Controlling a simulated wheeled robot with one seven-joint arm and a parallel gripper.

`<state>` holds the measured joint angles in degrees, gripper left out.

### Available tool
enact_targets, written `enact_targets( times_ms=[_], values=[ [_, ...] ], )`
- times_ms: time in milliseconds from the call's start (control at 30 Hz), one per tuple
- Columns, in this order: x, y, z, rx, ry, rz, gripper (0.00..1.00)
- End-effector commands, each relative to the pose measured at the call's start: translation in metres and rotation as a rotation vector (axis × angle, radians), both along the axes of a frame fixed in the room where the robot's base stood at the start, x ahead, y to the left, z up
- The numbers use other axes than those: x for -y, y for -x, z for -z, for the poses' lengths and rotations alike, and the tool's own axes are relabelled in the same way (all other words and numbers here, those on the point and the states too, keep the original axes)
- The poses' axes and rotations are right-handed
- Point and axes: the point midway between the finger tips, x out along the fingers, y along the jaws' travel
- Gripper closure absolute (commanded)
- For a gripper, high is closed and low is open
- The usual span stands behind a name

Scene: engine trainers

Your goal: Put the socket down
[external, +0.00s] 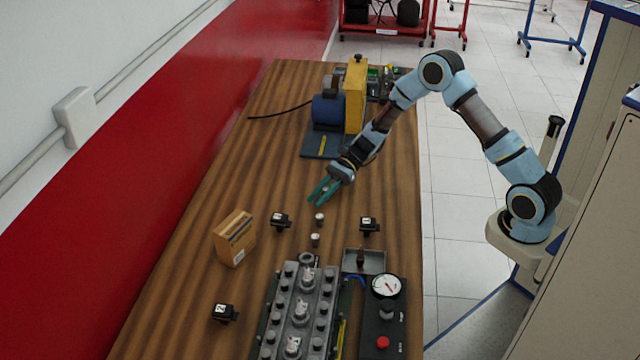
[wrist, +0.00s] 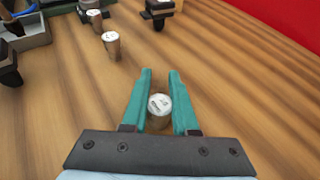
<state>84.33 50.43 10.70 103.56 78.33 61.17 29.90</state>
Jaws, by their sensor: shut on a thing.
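My gripper (external: 318,193) is low over the middle of the wooden table. Its teal fingers also show in the wrist view (wrist: 160,88), shut on a small metallic socket (wrist: 159,112) with a pale, marked top. The held socket is upright between the fingers. I cannot tell whether its bottom touches the table. Two similar sockets stand upright on the table, a nearer one (external: 320,217) and another (external: 315,239) beyond it from my gripper. In the wrist view they show at upper left, one (wrist: 111,45) in front of the other (wrist: 94,19).
Small black labelled blocks (external: 280,221) (external: 369,226) flank the standing sockets. A grey tray (external: 376,262), an engine block (external: 300,310) and a gauge panel (external: 384,325) fill the near end. Bare table (external: 260,180) lies left of my gripper.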

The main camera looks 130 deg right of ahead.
Motion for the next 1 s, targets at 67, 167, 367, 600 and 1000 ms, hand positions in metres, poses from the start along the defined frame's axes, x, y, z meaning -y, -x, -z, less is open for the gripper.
enact_targets(
  times_ms=[67,167,367,600,1000],
  values=[
    [0.0,0.0,0.001,0.0,0.0,0.0,0.67],
    [0.0,0.0,0.001,0.0,0.0,0.0,0.56],
    [0.0,0.0,0.001,0.0,0.0,0.0,0.43],
    [0.0,0.0,-0.005,0.0,0.001,0.0,0.43],
    [0.012,0.068,-0.029,0.0,0.003,0.003,0.43]
  ],
)
